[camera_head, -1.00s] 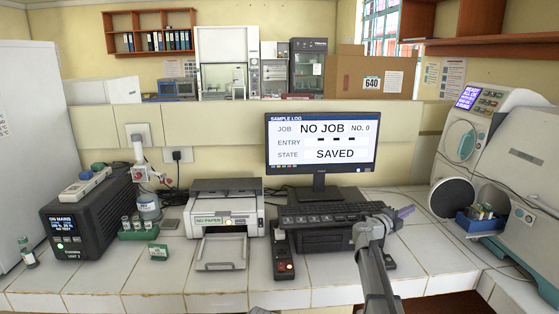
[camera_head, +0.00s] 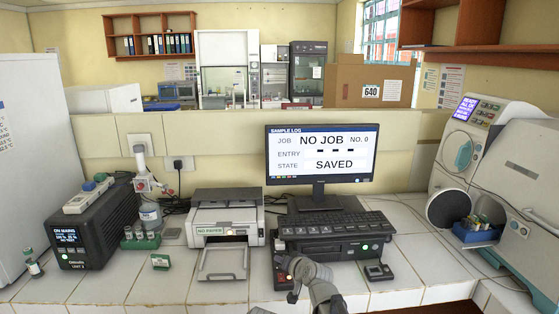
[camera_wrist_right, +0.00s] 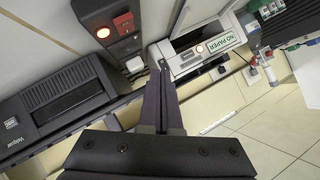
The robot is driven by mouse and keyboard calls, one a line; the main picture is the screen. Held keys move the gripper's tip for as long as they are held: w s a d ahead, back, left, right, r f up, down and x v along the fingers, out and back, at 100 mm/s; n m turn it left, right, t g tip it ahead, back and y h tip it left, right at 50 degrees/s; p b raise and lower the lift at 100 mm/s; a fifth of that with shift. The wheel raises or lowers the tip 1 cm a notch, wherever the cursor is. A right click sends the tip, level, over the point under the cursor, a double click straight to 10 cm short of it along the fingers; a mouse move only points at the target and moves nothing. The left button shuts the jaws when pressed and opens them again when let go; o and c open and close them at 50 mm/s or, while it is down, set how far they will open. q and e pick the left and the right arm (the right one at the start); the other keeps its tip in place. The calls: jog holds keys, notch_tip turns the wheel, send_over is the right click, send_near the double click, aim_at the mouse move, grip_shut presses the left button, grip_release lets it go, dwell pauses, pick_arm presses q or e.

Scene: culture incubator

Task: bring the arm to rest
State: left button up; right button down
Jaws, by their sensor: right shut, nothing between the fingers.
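The gripper body and forearm come in from the bottom of the head view and cover part of that small device. My left gripper is not in the head view.
The printer (camera_head: 225,219) stands left of my right gripper, the keyboard (camera_head: 335,222) and its black base unit behind it. A monitor (camera_head: 321,155) reads NO JOB, SAVED. A blue tray (camera_head: 477,233) is right.

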jog(key=s+a+f+n+g+h+p, duration=0.15)
jog(key=s+f+g, duration=0.25)
jog(key=s, duration=0.5)
jog(key=s+d+f+n+g+h, duration=0.1)
jog(key=s+f+n+g, duration=0.25)
jog(key=s, duration=0.55)
jog(key=s+d+f+g+h+p, duration=0.1)
jog(key=s+d+g+h, duration=0.3)
jog(key=s, duration=1)
jog(key=shift+d+f+n+h, duration=0.15)
jog(key=shift+d+n+h, duration=0.25)
jog(key=shift+d, duration=0.7)
